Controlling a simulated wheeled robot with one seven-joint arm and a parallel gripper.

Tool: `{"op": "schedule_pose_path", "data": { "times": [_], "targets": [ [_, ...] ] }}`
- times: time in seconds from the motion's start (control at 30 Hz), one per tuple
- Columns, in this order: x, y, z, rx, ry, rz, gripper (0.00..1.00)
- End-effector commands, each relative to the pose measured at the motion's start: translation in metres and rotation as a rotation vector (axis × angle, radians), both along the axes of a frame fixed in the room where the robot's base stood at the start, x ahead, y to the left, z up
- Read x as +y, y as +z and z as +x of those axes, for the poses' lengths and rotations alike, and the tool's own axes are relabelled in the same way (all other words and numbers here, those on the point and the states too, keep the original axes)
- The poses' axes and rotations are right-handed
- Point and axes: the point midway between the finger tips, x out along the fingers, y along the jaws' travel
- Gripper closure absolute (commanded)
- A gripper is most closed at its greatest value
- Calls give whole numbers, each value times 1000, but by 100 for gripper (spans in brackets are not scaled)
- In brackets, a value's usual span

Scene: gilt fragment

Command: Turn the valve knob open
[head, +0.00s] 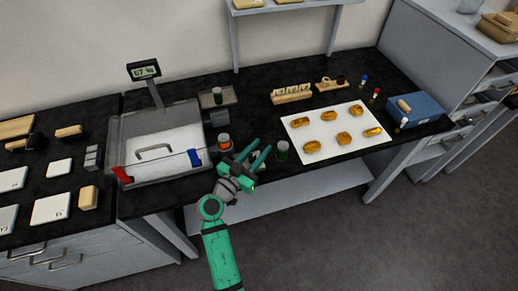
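A clear chamber (118,140) with a white inside and a grey handle on its lid stands on the black bench, left of centre. A red knob or lever (121,174) sits at its front left corner and a blue one (194,158) at its front right. I cannot tell which is the valve knob or how far either is turned. My gripper (262,146) is in the middle, right of the blue one and apart from it. Its two green fingers are spread with nothing seen between them.
An orange-labelled jar (225,143) stands between the chamber and my gripper. A dark green jar (282,150) is close to the fingers' right. A white sheet (362,146) with several golden pieces and a blue box (417,107) lie right. A display (145,71) stands behind the chamber.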

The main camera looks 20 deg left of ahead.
Motion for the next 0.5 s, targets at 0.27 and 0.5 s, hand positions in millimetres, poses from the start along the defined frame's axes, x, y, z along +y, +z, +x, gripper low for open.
{"op": "schedule_pose_path", "data": {
  "times": [0.27, 0.5],
  "targets": [
    [7, 0, -20, 0, 3, 1, 71],
    [21, 0, -64, 1, 3, 1, 71]
  ]
}}
